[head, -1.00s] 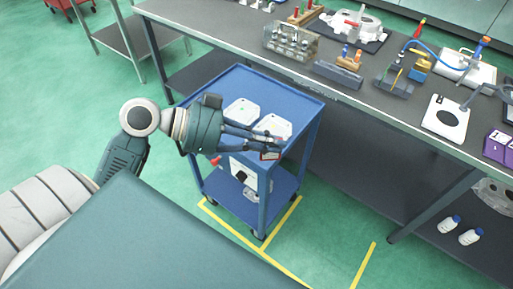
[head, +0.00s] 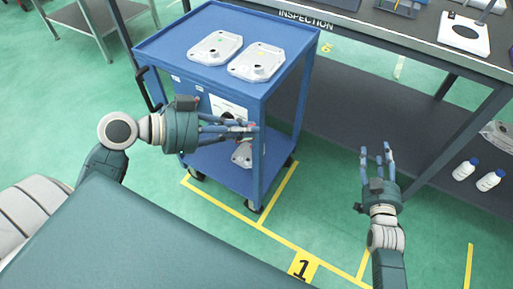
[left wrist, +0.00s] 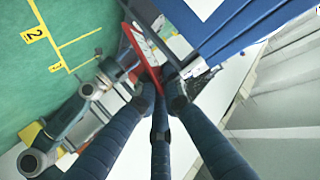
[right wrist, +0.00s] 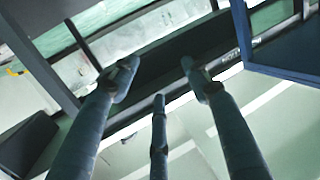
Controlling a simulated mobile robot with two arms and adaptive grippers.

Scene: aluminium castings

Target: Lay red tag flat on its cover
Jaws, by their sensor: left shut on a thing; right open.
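My left gripper (head: 248,132) is shut on a red tag (left wrist: 139,56), which shows between the fingertips (left wrist: 160,92) in the left wrist view as a thin red frame with a pale face. In the head view the tag is mostly hidden by the fingers, which lie in front of the blue cart's near side, below its top. Two light grey covers lie side by side on the cart top: a left cover (head: 215,47) and a right cover (head: 257,62). No red tag shows on either. My right gripper (head: 377,158) is open and empty, right of the cart.
The blue cart (head: 165,45) has a raised rim and a lower shelf with another casting (head: 242,154). A dark bench (head: 400,28) marked INSPECTION stands behind and right. White bottles (head: 464,170) sit at the right. Green floor between is clear, with yellow lines.

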